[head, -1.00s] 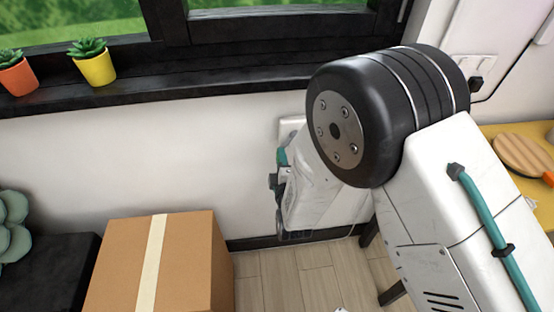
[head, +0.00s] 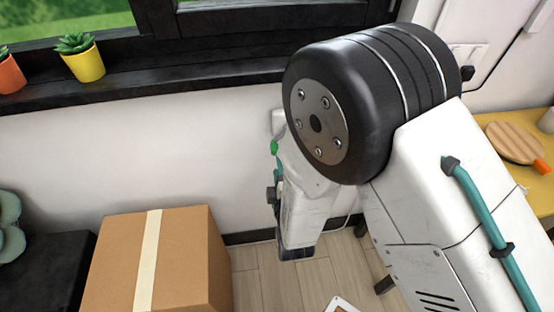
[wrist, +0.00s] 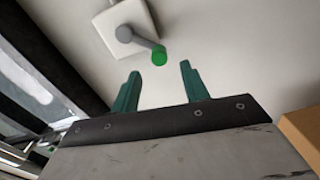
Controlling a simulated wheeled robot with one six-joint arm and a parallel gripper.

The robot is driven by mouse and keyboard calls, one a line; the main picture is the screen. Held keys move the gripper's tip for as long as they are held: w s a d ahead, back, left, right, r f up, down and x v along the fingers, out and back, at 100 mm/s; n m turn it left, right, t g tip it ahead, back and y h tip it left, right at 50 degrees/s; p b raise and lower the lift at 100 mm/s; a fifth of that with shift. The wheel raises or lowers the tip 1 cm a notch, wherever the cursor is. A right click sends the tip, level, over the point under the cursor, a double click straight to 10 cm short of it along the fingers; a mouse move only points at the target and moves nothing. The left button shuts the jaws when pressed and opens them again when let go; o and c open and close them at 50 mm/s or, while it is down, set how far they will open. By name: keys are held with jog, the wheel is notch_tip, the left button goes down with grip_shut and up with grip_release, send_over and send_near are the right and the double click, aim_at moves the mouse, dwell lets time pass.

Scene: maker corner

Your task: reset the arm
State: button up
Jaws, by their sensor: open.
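My arm fills the right half of the head view, with a black joint and white links. Its far link hangs down behind the joint, close to the white wall. My gripper (wrist: 160,92) shows in the wrist view as two teal fingers, spread apart with nothing between them. Beyond the fingertips is a wall-mounted lever (wrist: 140,38) with a green tip on a white plate. In the head view the fingers are hidden, and a green tip (head: 274,148) shows at the left of the far link.
A taped cardboard box (head: 190,265) stands at the lower left, left of my arm. A yellow table (head: 540,195) with a round wooden board (head: 514,143) is at the right. Potted plants, one in a yellow pot (head: 85,65), stand on the black window sill. Wooden floor (head: 262,280) shows between box and arm.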

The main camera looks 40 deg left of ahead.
jog(key=shift+s+d, duration=0.35)
jog(key=shift+d, duration=0.05)
